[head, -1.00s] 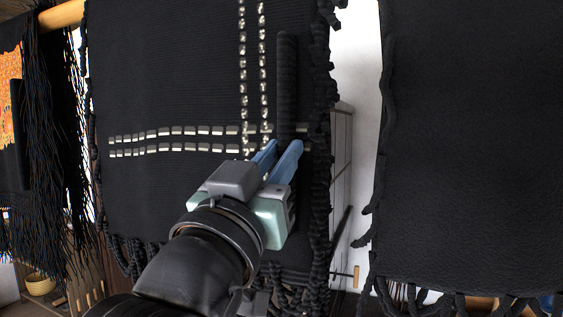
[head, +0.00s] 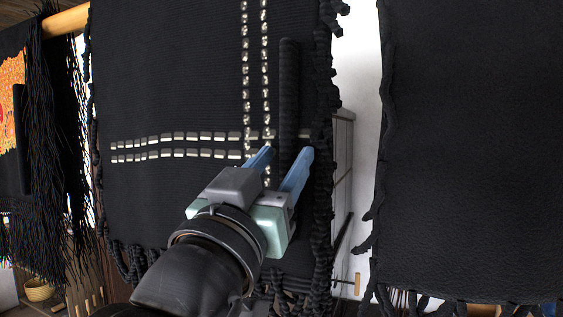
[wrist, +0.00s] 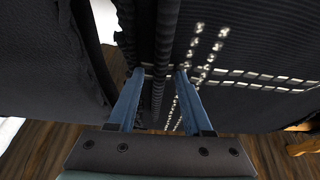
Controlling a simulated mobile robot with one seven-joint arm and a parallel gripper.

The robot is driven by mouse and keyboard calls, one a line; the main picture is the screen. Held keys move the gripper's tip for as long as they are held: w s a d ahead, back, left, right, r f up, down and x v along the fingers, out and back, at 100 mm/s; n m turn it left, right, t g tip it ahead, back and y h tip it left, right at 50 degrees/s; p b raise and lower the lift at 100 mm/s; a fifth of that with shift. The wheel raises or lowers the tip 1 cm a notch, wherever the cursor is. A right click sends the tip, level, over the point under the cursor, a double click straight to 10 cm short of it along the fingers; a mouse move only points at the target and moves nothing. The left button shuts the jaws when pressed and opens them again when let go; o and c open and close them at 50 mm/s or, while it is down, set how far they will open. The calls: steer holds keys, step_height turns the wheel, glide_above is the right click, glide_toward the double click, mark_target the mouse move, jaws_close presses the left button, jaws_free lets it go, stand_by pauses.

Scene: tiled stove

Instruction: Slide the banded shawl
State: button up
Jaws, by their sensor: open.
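The banded shawl (head: 190,80) is a black ribbed cloth hanging in the middle of the head view, with two crossing double rows of pale metallic bands and a dark fringe. A vertical black padded strip (head: 289,95) runs down its right part. My gripper (head: 285,152) is open in front of the shawl's right part, with blue fingers pointing up at the strip's lower part. In the wrist view, the shawl (wrist: 240,50) fills the right, and the strip (wrist: 163,50) stands between the open fingers (wrist: 157,72). Whether the fingers touch the cloth I cannot tell.
A plain black hanging (head: 475,140) fills the right, across a narrow gap with a pale tiled block (head: 343,170) behind. At left hangs a fringed dark textile with an orange panel (head: 10,95), under a wooden pole (head: 65,20). A small basket (head: 39,289) sits lower left.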

steer(key=b+v, duration=0.6)
steer(key=v, duration=0.6)
steer(key=shift+s, duration=0.3)
steer(key=shift+f, duration=0.15)
steer(key=s+d+r+n+t+y+b, duration=0.1)
steer(key=s+d+n+t+y, duration=0.1)
steer(key=d+t+y, duration=0.3)
steer(key=shift+s+d+r+n+t+y, duration=0.2)
steer(key=shift+d+r+n+t+y, duration=0.25)
steer(key=shift+n+y, duration=0.45)
